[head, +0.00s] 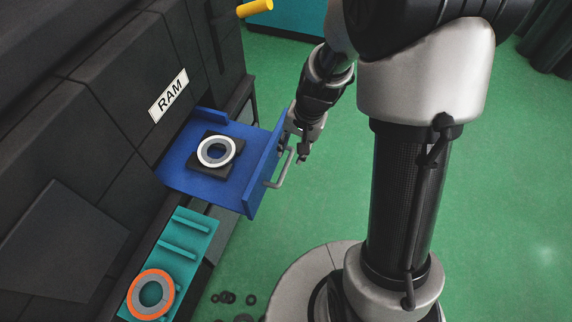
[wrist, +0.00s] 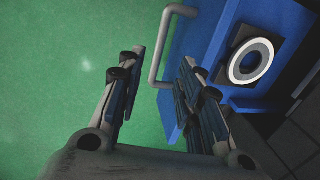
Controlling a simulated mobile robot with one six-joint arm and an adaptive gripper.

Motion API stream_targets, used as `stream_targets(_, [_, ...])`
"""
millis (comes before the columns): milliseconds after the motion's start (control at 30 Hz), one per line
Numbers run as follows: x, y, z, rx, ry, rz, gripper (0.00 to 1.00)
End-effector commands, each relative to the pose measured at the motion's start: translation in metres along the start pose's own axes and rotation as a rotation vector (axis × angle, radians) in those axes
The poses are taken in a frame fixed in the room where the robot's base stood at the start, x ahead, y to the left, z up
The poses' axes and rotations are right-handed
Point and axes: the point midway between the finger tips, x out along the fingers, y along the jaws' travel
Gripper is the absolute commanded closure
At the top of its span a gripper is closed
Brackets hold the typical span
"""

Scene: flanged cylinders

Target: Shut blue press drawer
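The blue press drawer (head: 205,178) stands pulled out from the dark press under the RAM label. A white-and-grey ring (head: 217,152) sits on a black block (head: 232,146) inside it. The drawer's grey bar handle (head: 283,170) is on its front face; it also shows in the wrist view (wrist: 155,55). My gripper (head: 301,148) is beside the drawer front, by the handle. In the wrist view my gripper (wrist: 160,72) has its fingers apart with nothing held. The handle appears between and beyond the fingertips; contact cannot be told.
A teal tray (head: 190,232) with an orange-rimmed ring (head: 151,294) lies left of and below the drawer. Small black rings (head: 228,297) lie on the green floor. A yellow bar (head: 255,8) projects at the top. The floor to the right is mostly clear.

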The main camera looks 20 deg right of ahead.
Motion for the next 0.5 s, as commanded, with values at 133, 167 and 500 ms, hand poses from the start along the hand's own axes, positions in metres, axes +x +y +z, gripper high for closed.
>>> stream_targets(133, [0.038,0.001,0.001,0.000,-0.003,0.002,0.67])
stream_targets(167, [0.044,0.001,0.001,0.000,-0.003,0.002,0.67])
stream_targets(500, [0.095,0.000,0.000,-0.001,-0.001,0.000,0.67])
